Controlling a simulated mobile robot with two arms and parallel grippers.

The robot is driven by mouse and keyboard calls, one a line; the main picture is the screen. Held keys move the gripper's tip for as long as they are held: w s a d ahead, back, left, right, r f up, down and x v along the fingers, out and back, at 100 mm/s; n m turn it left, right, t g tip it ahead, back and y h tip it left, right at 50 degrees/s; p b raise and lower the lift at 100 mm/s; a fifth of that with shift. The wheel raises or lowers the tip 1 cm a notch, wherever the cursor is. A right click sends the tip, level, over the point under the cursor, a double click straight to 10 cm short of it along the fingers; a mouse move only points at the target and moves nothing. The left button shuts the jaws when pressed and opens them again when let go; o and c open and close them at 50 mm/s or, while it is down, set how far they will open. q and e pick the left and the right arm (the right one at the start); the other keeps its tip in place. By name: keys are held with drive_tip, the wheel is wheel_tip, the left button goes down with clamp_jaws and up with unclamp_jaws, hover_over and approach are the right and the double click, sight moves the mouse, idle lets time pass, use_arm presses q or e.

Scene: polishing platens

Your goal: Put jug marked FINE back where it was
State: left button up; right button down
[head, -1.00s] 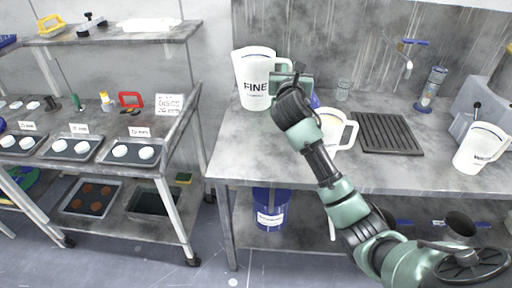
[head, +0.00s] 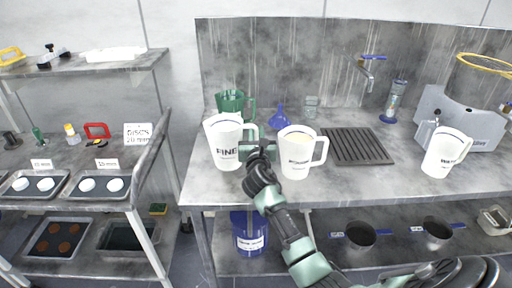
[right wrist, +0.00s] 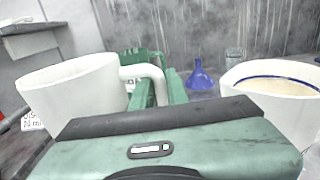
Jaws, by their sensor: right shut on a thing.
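The white jug marked FINE (head: 228,154) is upright at the left end of the grey bench. I cannot tell whether its base touches the bench top. My right gripper (head: 254,147) is at the right side of this jug, shut on its handle. In the right wrist view the jug (right wrist: 72,98) is at the left, with its handle (right wrist: 148,72) reaching to the green fingers (right wrist: 155,88). My left gripper is not in view.
A white jug with pale contents (head: 297,155) stands close right of my gripper. A green jug (head: 231,102) and a blue funnel (head: 279,117) are behind. A dark ribbed drain mat (head: 356,146) lies farther right.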

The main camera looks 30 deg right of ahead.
drive_tip(key=shift+f+b, duration=0.45)
drive_tip(key=shift+f, duration=1.8)
drive_tip(key=shift+f, duration=0.1)
drive_tip(key=c, duration=1.4)
unclamp_jaws()
drive_tip(key=v, duration=0.4)
drive_tip(key=b+v, duration=0.1)
drive_tip(key=v, duration=0.3)
drive_tip(key=shift+w+a+f, duration=0.1)
drive_tip(key=shift+w+f, duration=0.05)
drive_tip(key=shift+f, duration=0.05)
